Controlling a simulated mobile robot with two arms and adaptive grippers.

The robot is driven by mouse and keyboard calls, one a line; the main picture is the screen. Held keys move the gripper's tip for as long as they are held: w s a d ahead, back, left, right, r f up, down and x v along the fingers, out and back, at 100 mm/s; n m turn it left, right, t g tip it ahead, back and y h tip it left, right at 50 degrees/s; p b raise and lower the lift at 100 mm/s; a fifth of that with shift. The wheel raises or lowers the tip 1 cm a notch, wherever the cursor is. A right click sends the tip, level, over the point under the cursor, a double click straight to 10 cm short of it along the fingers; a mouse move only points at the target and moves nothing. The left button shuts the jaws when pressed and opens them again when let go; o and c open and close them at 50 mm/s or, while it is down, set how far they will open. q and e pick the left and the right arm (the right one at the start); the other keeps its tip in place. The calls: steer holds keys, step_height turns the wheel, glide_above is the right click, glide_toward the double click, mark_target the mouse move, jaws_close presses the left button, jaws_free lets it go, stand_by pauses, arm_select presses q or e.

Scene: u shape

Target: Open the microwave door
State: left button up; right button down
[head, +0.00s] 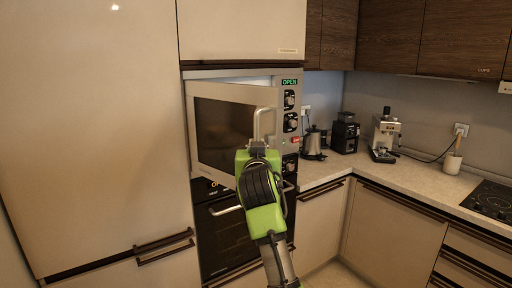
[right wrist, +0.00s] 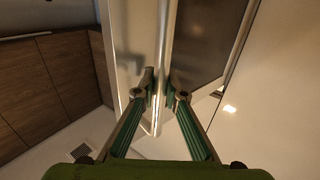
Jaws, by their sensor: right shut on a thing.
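The microwave (head: 288,90) is built into the tall cabinet, and its green display reads OPEN. Its door (head: 211,165), with a dark window, is hinged at the left and stands partly open, its right edge swung out from the body. My right gripper (head: 258,147) is at the door's silver handle (head: 257,122). In the right wrist view, my gripper fingers (right wrist: 161,84) close on both sides of the handle bar (right wrist: 167,45). The dark door window (right wrist: 208,38) shows right of the bar. My arm hides the lower right of the door. My left gripper is not in view.
A black oven (head: 216,240) with a bar handle sits below the microwave. The counter (head: 330,168) to the right holds a kettle (head: 313,143), a black grinder (head: 345,133) and a coffee machine (head: 384,136). A tall cabinet front (head: 90,120) flanks the microwave at left.

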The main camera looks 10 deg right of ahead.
steer(key=shift+d, duration=0.1)
steer(key=c, duration=2.3)
jaws_free()
steer(key=shift+o, duration=1.1)
steer(key=shift+s, duration=0.15)
